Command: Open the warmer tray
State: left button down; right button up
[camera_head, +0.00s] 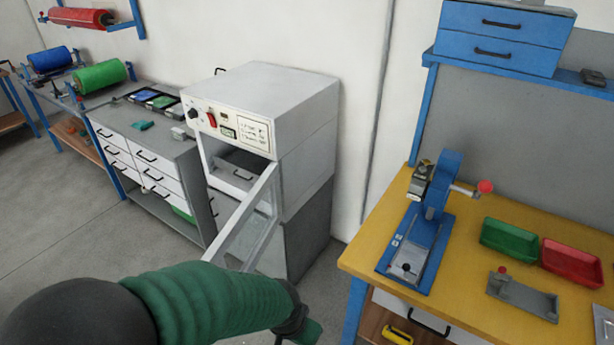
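The warmer (285,105) is a white cabinet with a control panel on a dark grey base. Its framed glass door (246,226) stands open, swung out toward me. Inside the opening I see the warmer tray (238,163), grey with a dark handle at its front; it appears to be pushed in. My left arm, in a green sleeve, comes in from the lower left. My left gripper (306,330) is at the bottom edge, in front of and below the door, apart from the tray. Its fingers are not clear. My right gripper is out of view.
A yellow-topped workbench (366,249) at right holds a blue press (432,225), a green bin (510,241) and a red bin (571,262). A grey drawer cabinet (160,145) stands left of the warmer. The floor at left is clear.

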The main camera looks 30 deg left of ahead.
aim_at(248, 166)
jog(key=j+u, duration=0.1)
jog(key=u, duration=1.25)
